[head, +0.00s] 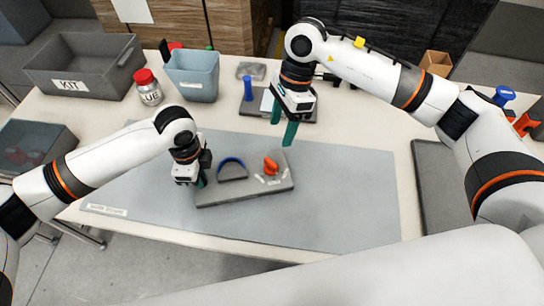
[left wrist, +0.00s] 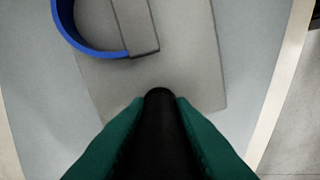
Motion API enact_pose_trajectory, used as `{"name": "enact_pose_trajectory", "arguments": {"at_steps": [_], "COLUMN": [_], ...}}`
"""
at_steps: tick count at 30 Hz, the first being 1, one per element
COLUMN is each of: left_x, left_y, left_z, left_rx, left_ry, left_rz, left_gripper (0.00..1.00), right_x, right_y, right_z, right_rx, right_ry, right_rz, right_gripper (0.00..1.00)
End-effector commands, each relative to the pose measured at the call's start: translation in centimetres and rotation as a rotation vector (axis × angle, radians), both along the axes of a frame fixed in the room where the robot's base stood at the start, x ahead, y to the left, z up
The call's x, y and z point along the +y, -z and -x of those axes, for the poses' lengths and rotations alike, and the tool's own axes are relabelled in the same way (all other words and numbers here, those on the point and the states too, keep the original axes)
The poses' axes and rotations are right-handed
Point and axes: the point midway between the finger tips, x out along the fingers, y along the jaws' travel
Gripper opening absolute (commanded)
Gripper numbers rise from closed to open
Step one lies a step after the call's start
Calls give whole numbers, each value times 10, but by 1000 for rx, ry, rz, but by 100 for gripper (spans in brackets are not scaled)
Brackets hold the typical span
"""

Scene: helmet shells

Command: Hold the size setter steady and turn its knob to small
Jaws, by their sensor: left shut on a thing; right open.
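The size setter (head: 243,191) is a grey board on the grey mat, with a blue curved band (head: 231,160) and an orange-red knob (head: 271,166) with small pale marks around it. My left gripper (head: 201,182) is at the board's left end. In the left wrist view its green fingers (left wrist: 160,120) are shut on a dark rounded handle (left wrist: 160,96) at the board (left wrist: 190,60); the blue band (left wrist: 82,40) shows too. My right gripper (head: 283,128) is open and empty, above and behind the board, apart from the knob. Which mark the knob points at is too small to tell.
Behind the mat (head: 340,200) stand a grey KIT bin (head: 70,85), a red-lidded GLUE jar (head: 149,92), a blue-grey bin (head: 193,82) and a tray with a blue peg (head: 248,88). The mat right of the board is clear.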

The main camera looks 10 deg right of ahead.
Motion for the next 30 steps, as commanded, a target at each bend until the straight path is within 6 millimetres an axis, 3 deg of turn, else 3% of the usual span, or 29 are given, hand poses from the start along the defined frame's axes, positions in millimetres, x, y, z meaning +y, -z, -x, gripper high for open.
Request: {"name": "enact_pose_trajectory", "arguments": {"at_steps": [6, 14, 30], "left_x": [0, 0, 0], "left_y": [0, 0, 0], "left_z": [0, 0, 0], "left_rx": [-1, -1, -1], "left_ry": [0, 0, 0], "left_rz": [1, 1, 1], "left_gripper": [0, 0, 0], "right_x": [-10, -12, 20], "right_y": [-3, 0, 87], "right_z": [-6, -6, 13], "right_rx": [-52, -81, -80], "right_ry": [-268, -386, -388], "right_rz": [-122, -174, -174], "right_gripper": [60, 60, 60]}}
